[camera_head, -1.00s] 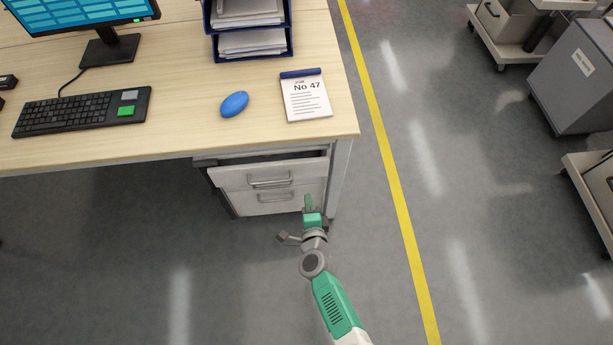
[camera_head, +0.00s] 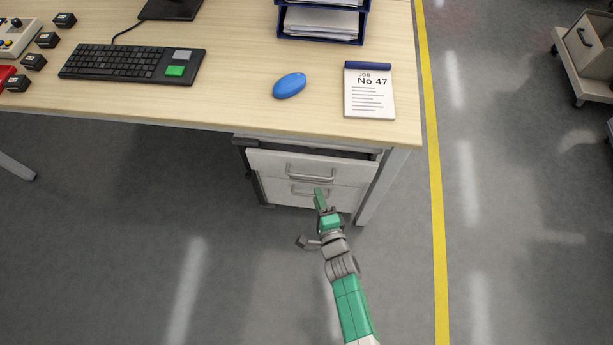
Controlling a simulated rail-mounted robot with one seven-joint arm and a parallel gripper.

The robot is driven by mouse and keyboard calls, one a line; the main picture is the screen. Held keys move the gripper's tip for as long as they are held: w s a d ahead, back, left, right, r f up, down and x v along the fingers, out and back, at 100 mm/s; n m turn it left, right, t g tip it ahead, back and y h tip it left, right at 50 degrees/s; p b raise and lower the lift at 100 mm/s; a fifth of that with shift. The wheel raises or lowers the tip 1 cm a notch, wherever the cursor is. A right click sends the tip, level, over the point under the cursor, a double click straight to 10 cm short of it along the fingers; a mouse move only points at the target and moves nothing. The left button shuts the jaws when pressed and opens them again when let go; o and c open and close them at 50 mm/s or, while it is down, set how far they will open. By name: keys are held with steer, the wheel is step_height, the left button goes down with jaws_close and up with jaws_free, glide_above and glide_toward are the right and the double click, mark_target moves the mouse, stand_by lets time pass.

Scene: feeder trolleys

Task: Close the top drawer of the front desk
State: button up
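The front desk (camera_head: 225,110) has a light wood top. Under its right end is a pale drawer unit. The top drawer (camera_head: 270,163) stands partly open, with a dark gap showing behind its front, and it has a metal bar handle (camera_head: 309,174). The lower drawer (camera_head: 280,188) looks shut. My gripper (camera_head: 319,200) is in front of the drawers, with its green finger overlapping the lower drawer's front near that drawer's handle. Whether it touches is hard to tell. The finger gap is not clear from this angle.
On the desk are a keyboard (camera_head: 132,66), a blue mouse (camera_head: 289,85), a job pad (camera_head: 369,92), a paper tray (camera_head: 320,22) and several small black blocks. A yellow floor line (camera_head: 434,190) runs to the right. A trolley (camera_head: 588,60) stands at far right. The floor before the drawers is clear.

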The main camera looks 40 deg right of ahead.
steer(key=b+x, duration=0.5)
steer(key=x, duration=0.2)
steer(key=shift+w+b, duration=0.25)
steer(key=shift+b, duration=0.05)
steer(key=shift+f, duration=0.1)
jaws_close()
